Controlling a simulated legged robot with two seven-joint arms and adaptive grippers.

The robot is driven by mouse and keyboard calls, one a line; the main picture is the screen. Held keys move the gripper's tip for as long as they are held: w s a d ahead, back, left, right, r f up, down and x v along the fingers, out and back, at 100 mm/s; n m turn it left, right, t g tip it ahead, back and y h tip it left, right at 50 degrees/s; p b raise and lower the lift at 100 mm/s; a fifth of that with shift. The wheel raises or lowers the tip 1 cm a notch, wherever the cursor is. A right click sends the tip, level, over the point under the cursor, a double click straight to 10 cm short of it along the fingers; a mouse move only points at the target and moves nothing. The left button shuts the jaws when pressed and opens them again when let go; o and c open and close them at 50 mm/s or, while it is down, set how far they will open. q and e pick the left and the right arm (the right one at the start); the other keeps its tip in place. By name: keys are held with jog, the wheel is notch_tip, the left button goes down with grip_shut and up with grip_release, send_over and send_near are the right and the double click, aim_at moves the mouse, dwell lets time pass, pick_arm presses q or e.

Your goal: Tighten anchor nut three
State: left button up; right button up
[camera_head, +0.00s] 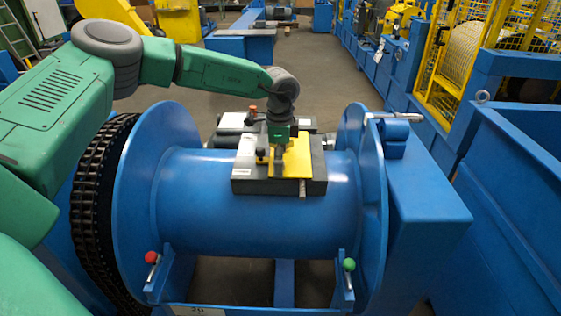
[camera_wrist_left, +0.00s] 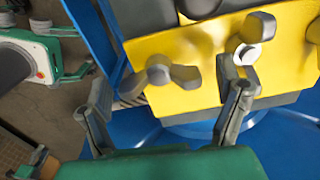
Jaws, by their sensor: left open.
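A yellow plate (camera_head: 296,158) sits on a dark block on top of the blue drum (camera_head: 200,220). In the left wrist view the yellow plate (camera_wrist_left: 200,50) carries several grey wing nuts. One wing nut (camera_wrist_left: 172,73) lies between the fingers of my open left gripper (camera_wrist_left: 164,74), near the plate's lower edge. Another wing nut (camera_wrist_left: 256,30) is up and to the right, and a third (camera_wrist_left: 315,32) is cut by the right edge. I cannot tell which is nut three. In the head view my left gripper (camera_head: 278,152) points down at the plate. My right gripper is not in view.
A black chain (camera_head: 88,210) runs round the drum's left side. Levers with a red knob (camera_head: 151,257) and a green knob (camera_head: 349,264) stand in front. A blue bin (camera_head: 515,210) is at the right, yellow cage machinery (camera_head: 465,55) behind it.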

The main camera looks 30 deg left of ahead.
pick_arm(q)
jog(key=shift+f, duration=0.15)
jog(key=shift+c, duration=0.4)
jog(key=c, duration=1.1)
